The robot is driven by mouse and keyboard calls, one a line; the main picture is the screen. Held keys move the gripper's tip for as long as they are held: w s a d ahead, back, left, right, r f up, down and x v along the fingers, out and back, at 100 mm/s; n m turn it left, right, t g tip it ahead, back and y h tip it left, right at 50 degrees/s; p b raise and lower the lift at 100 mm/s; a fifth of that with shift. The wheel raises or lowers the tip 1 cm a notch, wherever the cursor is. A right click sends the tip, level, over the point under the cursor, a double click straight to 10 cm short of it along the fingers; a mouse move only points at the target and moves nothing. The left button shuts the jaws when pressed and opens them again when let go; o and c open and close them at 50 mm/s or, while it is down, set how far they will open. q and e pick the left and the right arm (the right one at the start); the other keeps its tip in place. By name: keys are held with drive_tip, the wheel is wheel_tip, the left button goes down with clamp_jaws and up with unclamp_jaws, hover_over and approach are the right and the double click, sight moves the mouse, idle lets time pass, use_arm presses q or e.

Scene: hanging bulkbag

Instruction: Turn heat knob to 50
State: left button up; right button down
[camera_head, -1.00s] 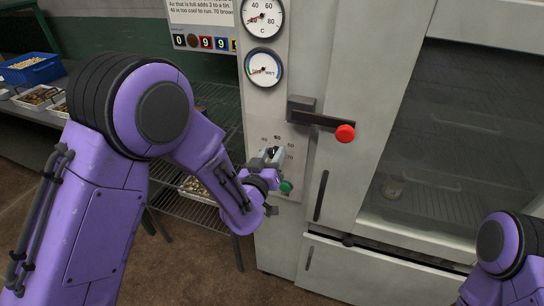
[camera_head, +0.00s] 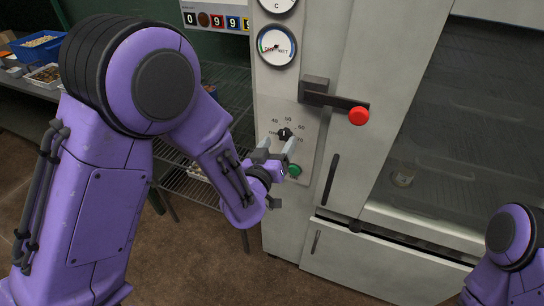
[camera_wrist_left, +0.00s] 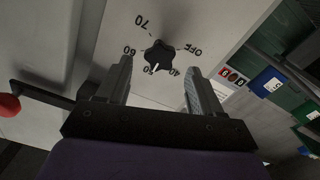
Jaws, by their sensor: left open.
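The black lobed heat knob (camera_head: 285,133) sits on the pale control panel, with printed numbers around it. It also shows in the left wrist view (camera_wrist_left: 158,55), where its white pointer mark is at or very near the 50. My left gripper (camera_head: 279,146) is open, in front of the panel and just below the knob. In the left wrist view the left gripper's fingers (camera_wrist_left: 159,68) stand apart on either side of the knob, with nothing between them; they appear clear of it. My right gripper is out of view; only part of my right arm shows.
A green button (camera_head: 294,171) is just below the knob, close to the left gripper. A lever handle with a red ball end (camera_head: 359,116) sticks out at upper right. A round gauge (camera_head: 277,45) is above. A wire rack (camera_head: 192,186) stands left of the cabinet.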

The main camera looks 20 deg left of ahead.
use_arm(q)
drive_tip(key=s+p, duration=0.1)
drive_tip(key=s, duration=0.6)
drive_tip(key=shift+s, duration=0.15)
drive_tip(key=shift+a, duration=0.1)
